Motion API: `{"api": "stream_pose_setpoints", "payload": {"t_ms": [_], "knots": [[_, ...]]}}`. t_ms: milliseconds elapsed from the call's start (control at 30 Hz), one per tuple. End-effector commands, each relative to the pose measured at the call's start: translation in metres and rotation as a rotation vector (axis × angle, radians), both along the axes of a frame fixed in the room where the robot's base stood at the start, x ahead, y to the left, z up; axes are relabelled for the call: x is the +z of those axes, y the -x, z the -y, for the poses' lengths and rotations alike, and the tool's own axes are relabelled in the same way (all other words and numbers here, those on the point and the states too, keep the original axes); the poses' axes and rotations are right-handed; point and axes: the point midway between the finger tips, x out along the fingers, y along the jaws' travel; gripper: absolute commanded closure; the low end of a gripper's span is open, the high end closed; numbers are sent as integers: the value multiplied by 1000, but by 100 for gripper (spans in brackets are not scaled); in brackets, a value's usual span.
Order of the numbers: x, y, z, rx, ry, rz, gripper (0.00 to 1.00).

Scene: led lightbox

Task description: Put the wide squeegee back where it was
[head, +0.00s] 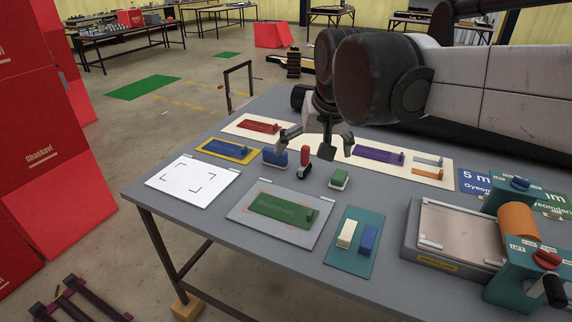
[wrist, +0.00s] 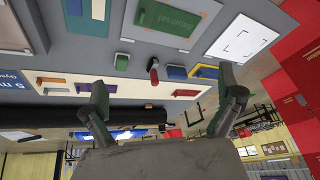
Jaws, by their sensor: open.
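No piece is marked as the wide squeegee, so I cannot tell which one it is. A white bar (head: 346,235) and a blue bar (head: 367,239) lie side by side on a teal mat (head: 343,262). A grey bar (head: 428,160) and an orange bar (head: 428,173) lie on the cream board (head: 392,172) beside a purple plate (head: 379,155). A lettered green plate (head: 280,207) lies on a grey panel (head: 248,224). My gripper (head: 320,143) is open and empty above the table's back middle; its spread fingers also show in the wrist view (wrist: 163,84).
Below my gripper stand a blue block (head: 272,157), a red-topped piece (head: 305,157) and a green block (head: 339,178). A white sheet with corner marks (head: 192,183) lies at left. A press with an orange roller (head: 519,222) stands at right.

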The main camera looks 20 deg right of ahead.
Motion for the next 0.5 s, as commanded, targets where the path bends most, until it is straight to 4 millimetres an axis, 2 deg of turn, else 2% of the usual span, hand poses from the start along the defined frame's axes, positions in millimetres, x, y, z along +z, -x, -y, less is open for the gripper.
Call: {"api": "stream_pose_setpoints", "payload": {"t_ms": [33, 300, 500], "knots": [[-7, 19, 0, 16, 8, 15, 0], [-47, 96, 0, 104, 57, 103, 0], [-76, 133, 0, 150, 88, 151, 0]]}}
